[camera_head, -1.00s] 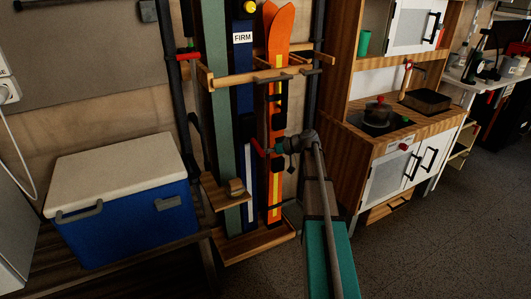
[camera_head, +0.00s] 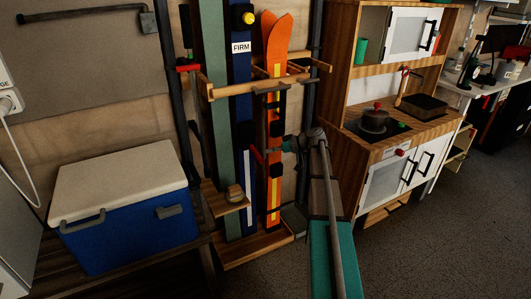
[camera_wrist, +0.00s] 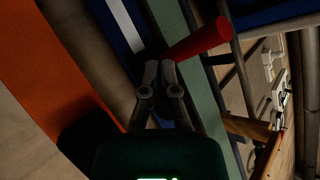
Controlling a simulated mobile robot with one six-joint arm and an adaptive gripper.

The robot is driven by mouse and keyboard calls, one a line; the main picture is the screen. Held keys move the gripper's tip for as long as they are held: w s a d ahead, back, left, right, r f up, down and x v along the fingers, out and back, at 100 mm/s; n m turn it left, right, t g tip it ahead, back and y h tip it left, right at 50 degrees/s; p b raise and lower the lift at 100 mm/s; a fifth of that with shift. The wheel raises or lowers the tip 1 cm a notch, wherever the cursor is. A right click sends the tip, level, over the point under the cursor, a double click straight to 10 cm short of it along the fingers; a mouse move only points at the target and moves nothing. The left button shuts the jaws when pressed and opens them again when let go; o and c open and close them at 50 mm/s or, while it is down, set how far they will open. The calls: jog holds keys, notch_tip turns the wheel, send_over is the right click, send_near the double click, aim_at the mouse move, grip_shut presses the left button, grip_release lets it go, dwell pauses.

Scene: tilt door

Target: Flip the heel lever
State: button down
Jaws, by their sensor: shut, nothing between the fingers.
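A red lever (camera_head: 257,155) stands out beside the orange ski (camera_head: 274,190) and the blue ski (camera_head: 242,120) in the rack; I take it for the heel lever. In the wrist view a red rod (camera_wrist: 198,40) runs from the fingertips toward the upper right. My gripper (camera_wrist: 158,72) is shut and empty, its tips at the rod's lower left end. I cannot tell whether they touch it. In the head view my gripper (camera_head: 287,146) is just right of the orange ski, small and partly hidden by my arm.
A wooden rack (camera_head: 262,245) holds the skis, with wooden bars (camera_head: 235,89) crossing in front. A blue cooler (camera_head: 125,225) with a white lid stands left. A toy kitchen (camera_head: 395,150) stands close on the right. Open floor (camera_head: 450,235) lies at the lower right.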

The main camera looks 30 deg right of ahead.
jog(key=d+r+p, duration=0.5)
jog(key=d+r, duration=0.1)
jog(key=shift+s+d+r+p, duration=0.25)
jog(key=shift+s+d+p, duration=0.1)
jog(key=shift+s+p, duration=0.1)
